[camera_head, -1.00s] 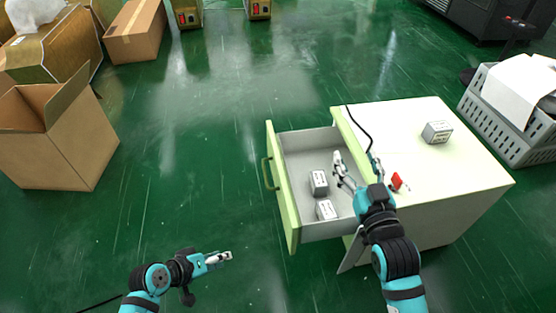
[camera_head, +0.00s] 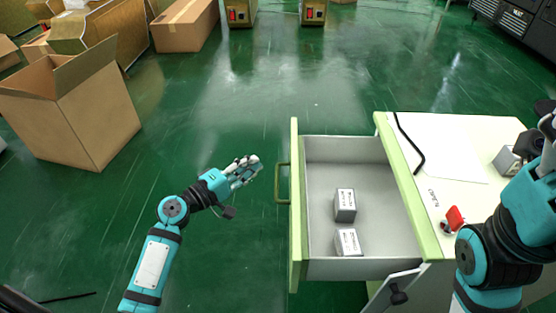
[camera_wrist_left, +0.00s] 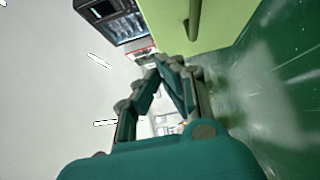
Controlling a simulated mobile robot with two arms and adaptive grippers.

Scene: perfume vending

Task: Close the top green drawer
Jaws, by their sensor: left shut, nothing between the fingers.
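The top green drawer (camera_head: 295,215) is pulled out to the left from the white cabinet (camera_head: 465,200). Its front has a green handle (camera_head: 282,184). Two small grey-white boxes (camera_head: 345,205) (camera_head: 348,241) lie inside it. My left gripper (camera_head: 256,164) is shut and empty, just left of the drawer front near the handle, apart from it.
A red item (camera_head: 455,217), a black cable (camera_head: 410,145) and a grey box (camera_head: 510,158) are on the cabinet top. An open cardboard box (camera_head: 75,115) stands on the floor at left. The green floor between is clear.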

